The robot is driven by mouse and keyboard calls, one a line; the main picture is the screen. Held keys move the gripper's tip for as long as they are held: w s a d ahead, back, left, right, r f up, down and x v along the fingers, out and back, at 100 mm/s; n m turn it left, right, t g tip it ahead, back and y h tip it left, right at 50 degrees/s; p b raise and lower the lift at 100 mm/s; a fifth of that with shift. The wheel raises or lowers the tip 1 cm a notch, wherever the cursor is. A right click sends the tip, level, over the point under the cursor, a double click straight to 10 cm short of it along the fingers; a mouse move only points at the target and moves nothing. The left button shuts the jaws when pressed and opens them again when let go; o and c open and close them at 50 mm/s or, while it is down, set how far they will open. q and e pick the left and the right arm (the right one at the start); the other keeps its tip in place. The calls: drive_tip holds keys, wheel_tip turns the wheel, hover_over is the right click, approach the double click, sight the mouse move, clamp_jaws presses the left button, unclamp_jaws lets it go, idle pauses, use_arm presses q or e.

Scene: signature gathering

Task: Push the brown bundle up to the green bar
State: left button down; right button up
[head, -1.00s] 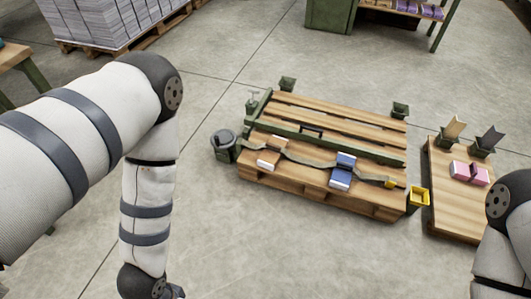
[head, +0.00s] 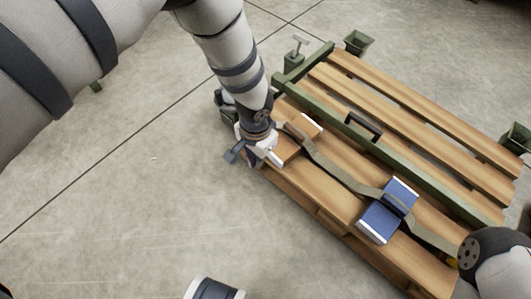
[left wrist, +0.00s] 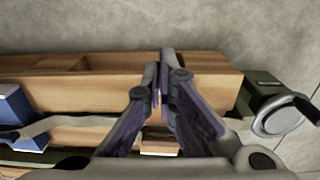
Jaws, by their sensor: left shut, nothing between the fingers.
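The brown bundle (head: 289,149), with pale page edges, lies near the left end of the pallet under a grey-green strap (head: 330,168). The green bar (head: 345,132) runs along the pallet behind it, with a gap between them. My left gripper (head: 252,154) is shut and empty at the front edge of the pallet, close beside the bundle and partly covering it. In the left wrist view the shut fingers (left wrist: 165,60) point over the pallet planks, and part of the brown bundle (left wrist: 160,143) shows between their bases. My right gripper is out of view.
A blue bundle (head: 388,210) lies further right under the same strap. A dark handle (head: 363,126) stands on the green bar. Green bins stand at the pallet's far corners, one at the back left (head: 358,42).

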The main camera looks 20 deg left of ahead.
use_arm(q)
wheel_tip(320, 180, down, 8)
drive_tip(key=b, duration=0.3)
drive_tip(key=w+b, duration=0.1)
drive_tip(key=w, duration=0.1)
drive_tip(key=w+d+b, duration=0.1)
drive_tip(key=shift+w+d+r, duration=0.1)
drive_tip(key=shift+w+d, duration=0.1)
drive_tip(key=shift+w, duration=0.15)
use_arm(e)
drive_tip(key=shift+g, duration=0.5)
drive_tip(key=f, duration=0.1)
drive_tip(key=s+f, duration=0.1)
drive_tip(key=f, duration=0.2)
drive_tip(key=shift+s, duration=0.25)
